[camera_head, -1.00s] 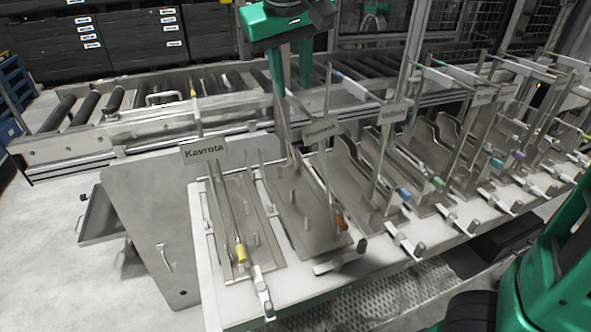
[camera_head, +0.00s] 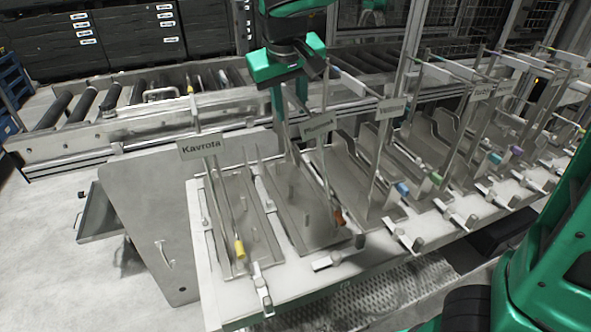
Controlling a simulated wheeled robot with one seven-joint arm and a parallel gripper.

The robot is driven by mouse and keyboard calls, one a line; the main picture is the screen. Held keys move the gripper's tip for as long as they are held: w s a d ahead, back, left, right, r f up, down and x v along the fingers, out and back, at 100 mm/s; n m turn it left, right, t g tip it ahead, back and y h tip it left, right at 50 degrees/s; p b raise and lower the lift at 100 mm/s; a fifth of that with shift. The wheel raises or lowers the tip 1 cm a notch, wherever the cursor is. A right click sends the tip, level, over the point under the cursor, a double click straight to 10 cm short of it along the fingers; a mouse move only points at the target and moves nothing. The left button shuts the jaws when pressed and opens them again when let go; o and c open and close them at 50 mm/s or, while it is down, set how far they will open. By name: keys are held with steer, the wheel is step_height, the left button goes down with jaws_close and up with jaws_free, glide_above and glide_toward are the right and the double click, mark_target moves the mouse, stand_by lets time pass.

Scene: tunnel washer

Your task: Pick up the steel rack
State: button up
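Several similar steel racks stand in a row on a pale table. Each has a flat base plate, upright pins or plates and a tall post with a name sign. The leftmost rack (camera_head: 238,215) has the sign "Kavrota". The second rack (camera_head: 300,205) is to its right, with an orange-red tipped rod. The frames do not mark which one is the steel rack. My gripper (camera_head: 288,105) points down above the back of the second rack. Its two green fingers are apart, with a gap between them. The fingertips are hard to make out against the metal.
A roller conveyor (camera_head: 120,135) runs behind the table. Further racks (camera_head: 430,150) stand close together to the right. A grey panel (camera_head: 155,210) and an open tray (camera_head: 98,225) are at the left. The floor at far left is clear.

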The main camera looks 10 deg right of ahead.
steer(key=shift+c, duration=0.2)
jaws_close()
steer(key=shift+r, duration=0.15)
stand_by(1.0)
